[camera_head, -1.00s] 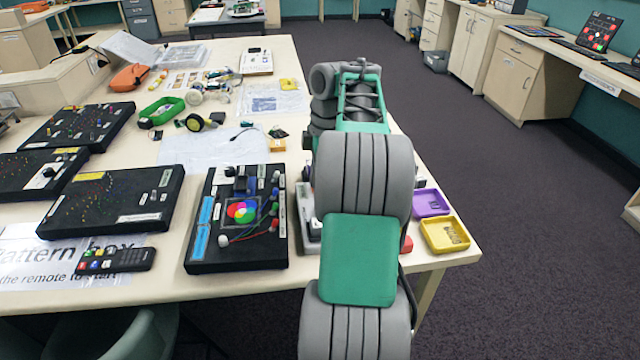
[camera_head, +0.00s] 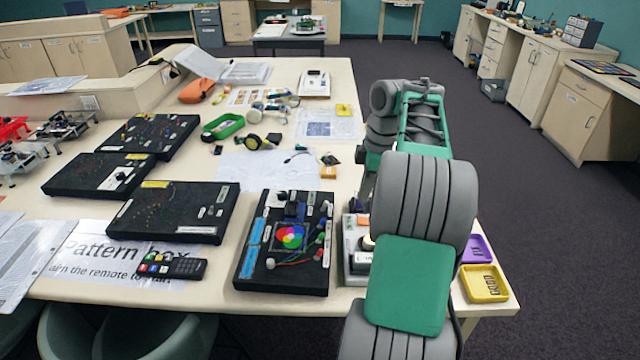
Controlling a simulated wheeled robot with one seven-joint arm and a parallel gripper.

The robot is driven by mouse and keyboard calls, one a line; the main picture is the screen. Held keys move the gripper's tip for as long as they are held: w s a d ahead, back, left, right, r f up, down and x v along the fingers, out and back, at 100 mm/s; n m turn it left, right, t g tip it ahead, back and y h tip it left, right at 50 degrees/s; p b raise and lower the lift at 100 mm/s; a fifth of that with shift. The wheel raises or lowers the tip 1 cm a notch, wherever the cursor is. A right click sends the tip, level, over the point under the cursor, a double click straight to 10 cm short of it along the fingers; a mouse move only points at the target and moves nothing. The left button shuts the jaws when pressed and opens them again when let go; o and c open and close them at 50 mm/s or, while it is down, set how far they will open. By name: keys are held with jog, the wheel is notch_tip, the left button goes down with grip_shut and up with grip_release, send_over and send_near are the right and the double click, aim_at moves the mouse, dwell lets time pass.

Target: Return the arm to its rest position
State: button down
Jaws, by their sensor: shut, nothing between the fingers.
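My arm, with grey joints and green links (camera_head: 408,285), rises from the bottom right of the head view. It bends over the right end of the table (camera_head: 70,205). Its far part, with dark cables, stands above the table behind the nearer grey joint. My gripper is not visible; the arm's own links block the view of where it may be. No object can be seen held by the arm.
A black box with a colour wheel (camera_head: 290,275) lies just left of the arm. A remote (camera_head: 171,266) lies further left. A yellow tray (camera_head: 484,284) and purple tray (camera_head: 476,251) sit at the table's right edge. Open carpet (camera_head: 560,230) lies to the right.

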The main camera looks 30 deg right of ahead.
jog(key=w+a+r+m, duration=0.2)
jog(key=a+m, duration=0.1)
jog(key=a, duration=0.8)
jog(key=s+a+f+m, duration=0.1)
jog(key=s+a, duration=0.1)
jog(key=a, duration=0.4)
jog(key=s+a+m+t, duration=0.1)
jog(key=s+a+m, duration=0.1)
jog(key=a, duration=0.3)
jog(key=s+a+f+m, duration=0.1)
jog(key=s+a+m, duration=0.1)
jog(key=a, duration=0.4)
jog(key=shift+s+a+f+t+h, duration=0.35)
jog(key=shift+s+t+h, duration=0.05)
jog(key=shift+s, duration=0.05)
jog(key=s+a+f+m, duration=0.2)
jog(key=s+f+m, duration=0.1)
jog(key=s+f, duration=0.1)
jog(key=shift+s+a+t+h, duration=0.3)
jog(key=shift+s+a, duration=0.1)
jog(key=shift+s, duration=0.4)
